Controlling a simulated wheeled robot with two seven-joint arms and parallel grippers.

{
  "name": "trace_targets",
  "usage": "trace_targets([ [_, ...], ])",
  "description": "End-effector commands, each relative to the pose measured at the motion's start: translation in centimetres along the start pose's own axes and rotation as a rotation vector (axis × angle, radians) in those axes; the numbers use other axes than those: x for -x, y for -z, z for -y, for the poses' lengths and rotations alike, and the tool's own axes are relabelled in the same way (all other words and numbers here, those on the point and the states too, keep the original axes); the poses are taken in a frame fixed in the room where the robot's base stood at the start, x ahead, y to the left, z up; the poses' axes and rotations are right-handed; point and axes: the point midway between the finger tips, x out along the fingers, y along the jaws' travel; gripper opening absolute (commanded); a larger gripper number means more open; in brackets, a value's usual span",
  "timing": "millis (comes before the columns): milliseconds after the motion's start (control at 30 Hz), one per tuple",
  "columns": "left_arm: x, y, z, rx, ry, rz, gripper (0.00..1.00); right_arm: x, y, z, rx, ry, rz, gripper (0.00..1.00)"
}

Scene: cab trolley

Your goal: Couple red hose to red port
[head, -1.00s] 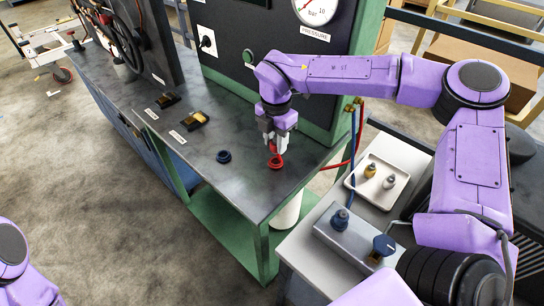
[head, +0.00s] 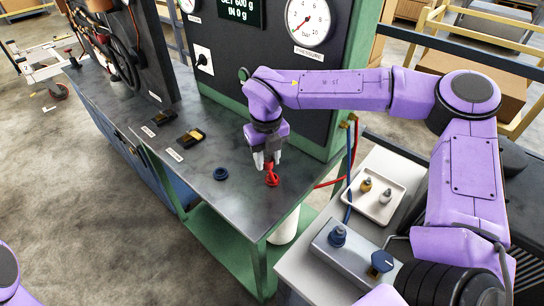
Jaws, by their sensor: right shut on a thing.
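My right gripper (head: 267,160) is shut on the red hose's end fitting (head: 271,168), over the bench top near its right end. The fitting stands roughly upright at the red port (head: 272,182), a red ring on the bench. I cannot tell whether it is fully seated. The red hose (head: 329,183) runs from behind my gripper to the right, towards the brass fittings (head: 349,120) on the green frame. The fingers hide part of the fitting. My left gripper is not in view.
A blue port (head: 221,174) sits on the bench (head: 205,205) left of the red one. A blue hose (head: 350,165) hangs at right. A side table holds a white tray (head: 377,205) and a metal box (head: 352,248) with blue fittings. Dark panels stand behind.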

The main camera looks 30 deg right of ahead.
Motion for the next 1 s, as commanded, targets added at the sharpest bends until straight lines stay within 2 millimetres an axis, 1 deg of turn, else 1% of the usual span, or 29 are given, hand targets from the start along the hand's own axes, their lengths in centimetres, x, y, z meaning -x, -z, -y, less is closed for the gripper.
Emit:
trace_targets([
  [33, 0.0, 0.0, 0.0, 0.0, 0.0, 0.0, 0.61, 0.1, 0.3, -0.2, 0.174, 0.0, 0.001, 0.0],
  [67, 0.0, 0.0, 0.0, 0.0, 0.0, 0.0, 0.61, 0.2, 0.4, -0.4, 0.289, 0.0, 0.001, 0.0],
  [100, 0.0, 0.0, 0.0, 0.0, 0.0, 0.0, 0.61, 0.3, 0.6, -0.6, 0.443, 0.0, 0.001, 0.0],
  [167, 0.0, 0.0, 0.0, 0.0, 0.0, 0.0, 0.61, 0.4, 0.9, -0.9, 0.673, 0.0, 0.001, 0.0],
  [200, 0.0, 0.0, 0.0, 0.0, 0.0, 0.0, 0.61, 0.5, 1.1, -1.1, 0.828, 0.0, 0.001, 0.0],
  [367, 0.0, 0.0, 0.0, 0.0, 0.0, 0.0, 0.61, 0.8, 1.9, -2.0, 1.443, 0.001, 0.001, 0.0],
  [400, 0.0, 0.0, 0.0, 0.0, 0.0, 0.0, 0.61, 0.8, 2.1, -2.2, 1.598, 0.001, 0.001, 0.0],
  [467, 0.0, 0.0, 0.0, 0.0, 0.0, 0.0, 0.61, 0.9, 2.4, -2.5, 1.83, 0.001, 0.001, 0.0],
  [500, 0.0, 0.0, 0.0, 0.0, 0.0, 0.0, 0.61, 1.0, 2.6, -2.7, 1.982, 0.001, 0.0, 0.0],
  [567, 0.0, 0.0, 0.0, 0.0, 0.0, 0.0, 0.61, 1.1, 2.9, -3.0, 2.2, 0.001, 0.0, 0.0],
  [600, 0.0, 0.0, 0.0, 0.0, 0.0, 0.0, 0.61, 1.1, 3.1, -3.1, 2.337, 0.001, -0.001, 0.0],
  [700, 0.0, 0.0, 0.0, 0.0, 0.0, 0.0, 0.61, 1.2, 3.4, -3.5, 2.619, 0.001, -0.002, 0.0],
  [800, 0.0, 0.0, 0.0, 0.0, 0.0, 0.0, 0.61, 1.3, 3.7, -3.6, 2.803, 0.001, -0.003, 0.0],
  [900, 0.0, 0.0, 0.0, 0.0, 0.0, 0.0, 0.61, 1.3, 3.8, -3.7, 2.89, 0.001, -0.003, 0.0],
  [1000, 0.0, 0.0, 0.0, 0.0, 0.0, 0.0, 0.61, 1.3, 3.8, -3.7, 2.908, 0.001, -0.003, 0.0],
])
